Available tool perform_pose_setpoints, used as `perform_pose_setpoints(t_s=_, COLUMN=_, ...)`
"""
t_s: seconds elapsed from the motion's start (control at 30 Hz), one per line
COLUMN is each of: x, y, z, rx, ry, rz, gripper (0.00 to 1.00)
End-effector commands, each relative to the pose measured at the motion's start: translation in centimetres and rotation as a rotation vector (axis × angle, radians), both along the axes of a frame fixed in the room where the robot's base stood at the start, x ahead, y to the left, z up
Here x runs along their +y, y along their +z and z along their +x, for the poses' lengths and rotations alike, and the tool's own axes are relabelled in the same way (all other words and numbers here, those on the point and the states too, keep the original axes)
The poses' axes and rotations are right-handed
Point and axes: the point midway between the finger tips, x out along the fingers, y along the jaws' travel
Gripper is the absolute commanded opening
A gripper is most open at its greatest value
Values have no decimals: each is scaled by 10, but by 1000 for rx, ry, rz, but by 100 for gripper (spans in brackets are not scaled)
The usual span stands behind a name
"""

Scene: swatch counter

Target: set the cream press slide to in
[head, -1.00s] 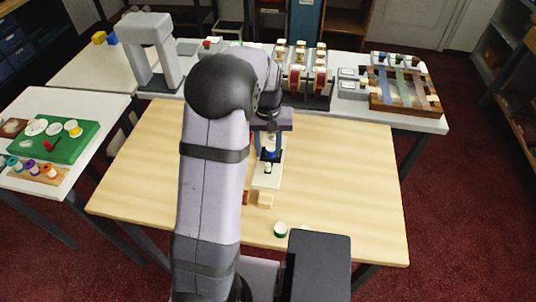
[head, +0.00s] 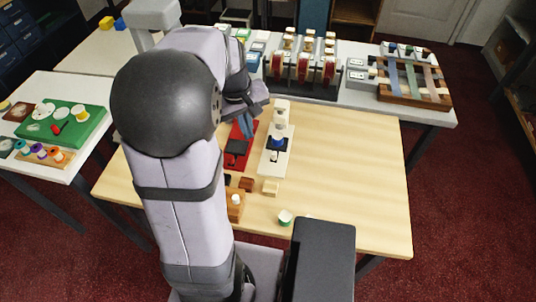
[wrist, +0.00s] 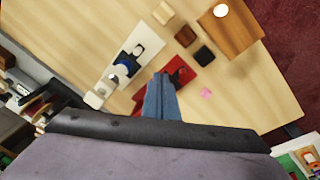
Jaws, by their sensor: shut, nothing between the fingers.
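The cream press (head: 272,163) is a long pale base on the wooden table, with a blue-and-black part and white knobs along it. It also shows in the wrist view (wrist: 113,82), left of my fingers. I cannot tell its slide's setting. My gripper (head: 247,128) is shut and empty, with blue fingers pointing down. In the head view it is just left of the cream press, over a similar red press (head: 232,160). In the wrist view my fingers (wrist: 161,78) cover part of the red press (wrist: 195,74).
Small blocks (head: 270,187) and an orange-brown box with a white knob (head: 235,207) lie nearer. A rack with red wheels (head: 304,70) stands behind. The table's right side is clear.

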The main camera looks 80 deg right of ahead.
Motion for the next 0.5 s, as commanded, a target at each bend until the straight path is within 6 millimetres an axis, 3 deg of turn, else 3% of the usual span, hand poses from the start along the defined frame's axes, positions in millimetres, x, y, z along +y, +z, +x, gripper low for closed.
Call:
perform_pose_setpoints(t_s=0.3, x=36, y=-27, z=-17, rx=167, ry=706, rz=58, gripper=0)
perform_pose_setpoints(t_s=0.5, x=43, y=-40, z=-23, rx=262, ry=1202, rz=101, gripper=0)
